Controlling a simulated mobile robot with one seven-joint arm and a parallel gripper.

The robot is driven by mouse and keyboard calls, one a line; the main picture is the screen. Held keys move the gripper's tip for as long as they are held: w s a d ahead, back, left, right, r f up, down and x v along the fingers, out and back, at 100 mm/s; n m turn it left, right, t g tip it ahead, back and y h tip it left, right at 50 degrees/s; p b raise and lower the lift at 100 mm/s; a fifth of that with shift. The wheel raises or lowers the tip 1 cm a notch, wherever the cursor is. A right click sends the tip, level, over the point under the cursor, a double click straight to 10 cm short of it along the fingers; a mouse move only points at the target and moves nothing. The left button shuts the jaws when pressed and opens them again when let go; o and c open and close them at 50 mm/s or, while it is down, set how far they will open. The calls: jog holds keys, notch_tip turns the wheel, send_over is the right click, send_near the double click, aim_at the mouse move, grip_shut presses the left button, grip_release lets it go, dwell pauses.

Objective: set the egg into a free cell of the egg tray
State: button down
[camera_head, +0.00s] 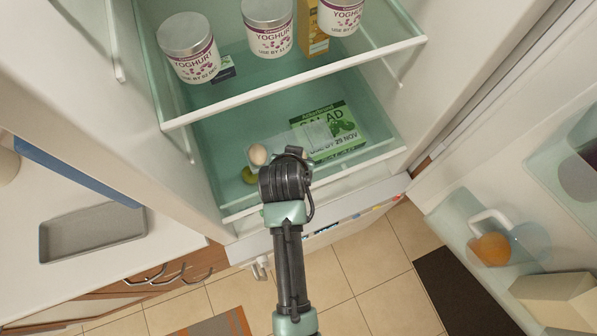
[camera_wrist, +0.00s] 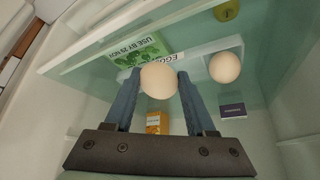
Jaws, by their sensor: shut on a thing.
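In the wrist view, my gripper (camera_wrist: 157,78) is shut on a pale egg (camera_wrist: 158,81), held between its two fingertips. Behind it is the white egg tray (camera_wrist: 203,51), with its label partly hidden by the held egg. A second egg (camera_wrist: 224,67) is at the tray's right end. In the head view, my gripper (camera_head: 291,153) reaches into the fridge's lower compartment. One egg (camera_head: 258,154) shows just left of it, apparently the tray egg. The held egg is hidden there. The tray's cells cannot be made out clearly.
A green salad pack (camera_head: 335,130) lies right of my gripper. A green fruit (camera_head: 249,175) is close to the visible egg. The glass shelf (camera_head: 290,82) above carries yoghurt tubs (camera_head: 268,27) and an orange carton (camera_head: 313,30). The open fridge door is at the right.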

jog(key=shift+m+h, duration=0.6)
jog(key=shift+m, duration=0.2)
jog(key=w+r, duration=0.1)
jog(key=w, duration=0.1)
jog(key=w+p, duration=0.1)
jog(key=w, duration=0.1)
jog(key=w+r+p, duration=0.1)
jog(key=w, duration=0.1)
jog(key=shift+w+d+r, duration=0.25)
jog(key=shift+w+r, duration=0.1)
jog(key=shift+s+a+f+b, duration=0.15)
jog(key=shift+f+b, duration=0.6)
jog(key=shift+f, duration=0.15)
jog(key=shift+f+b, duration=0.95)
jog(key=shift+f, duration=0.4)
jog(key=shift+f, duration=0.25)
jog(key=shift+c, duration=0.8)
grip_release()
